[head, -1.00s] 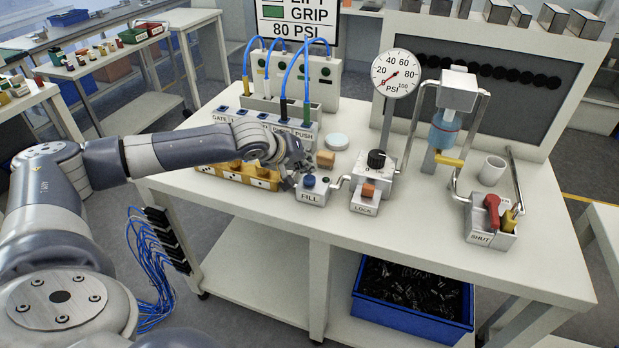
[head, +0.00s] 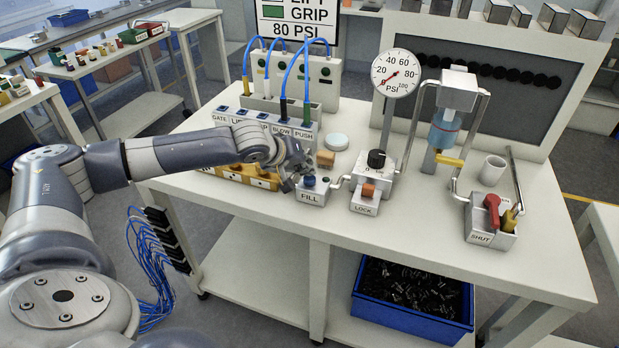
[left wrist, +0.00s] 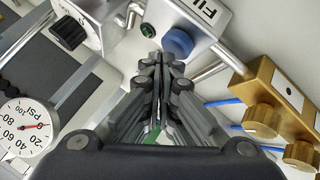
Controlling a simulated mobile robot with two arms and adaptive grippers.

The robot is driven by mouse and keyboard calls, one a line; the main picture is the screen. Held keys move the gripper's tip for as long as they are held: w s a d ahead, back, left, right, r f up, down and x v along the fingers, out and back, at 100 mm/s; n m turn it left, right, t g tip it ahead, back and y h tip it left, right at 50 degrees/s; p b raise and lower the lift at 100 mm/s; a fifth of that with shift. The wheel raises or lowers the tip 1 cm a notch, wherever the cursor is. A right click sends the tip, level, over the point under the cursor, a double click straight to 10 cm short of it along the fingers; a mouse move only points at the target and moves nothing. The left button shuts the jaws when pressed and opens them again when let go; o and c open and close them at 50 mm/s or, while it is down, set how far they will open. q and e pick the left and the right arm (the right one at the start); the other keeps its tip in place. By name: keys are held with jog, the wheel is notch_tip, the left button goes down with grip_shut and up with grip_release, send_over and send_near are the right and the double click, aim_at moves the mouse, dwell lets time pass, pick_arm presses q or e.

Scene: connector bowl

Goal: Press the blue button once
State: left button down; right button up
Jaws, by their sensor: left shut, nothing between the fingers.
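The blue button (head: 309,181) sits on top of a small silver box labelled FILL (head: 311,198) near the table's front edge. In the left wrist view the blue button (left wrist: 177,43) is a round blue cap just beyond my fingertips. My left gripper (head: 292,180) is shut and empty, just left of the button in the head view. In the left wrist view its closed fingers (left wrist: 163,58) point towards the FILL box. I cannot tell whether they touch the button. My right gripper is not in view.
A pressure gauge (head: 395,73) reads near zero behind a dial box (head: 376,168) and an orange LOCK button (head: 368,190). A yellow block with knobs (head: 250,176) lies under my left arm. A red SHUT lever (head: 492,209) stands at right.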

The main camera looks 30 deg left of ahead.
aim_at(306, 177)
pick_arm(q)
jog(key=shift+f, duration=0.6)
dwell(0.7)
jog(key=shift+r, duration=0.1)
jog(key=shift+r+p, duration=0.85)
jog(key=shift+r, duration=0.05)
notch_tip(306, 177, up, 5)
jog(key=p, duration=0.5)
dwell(0.4)
dwell(0.4)
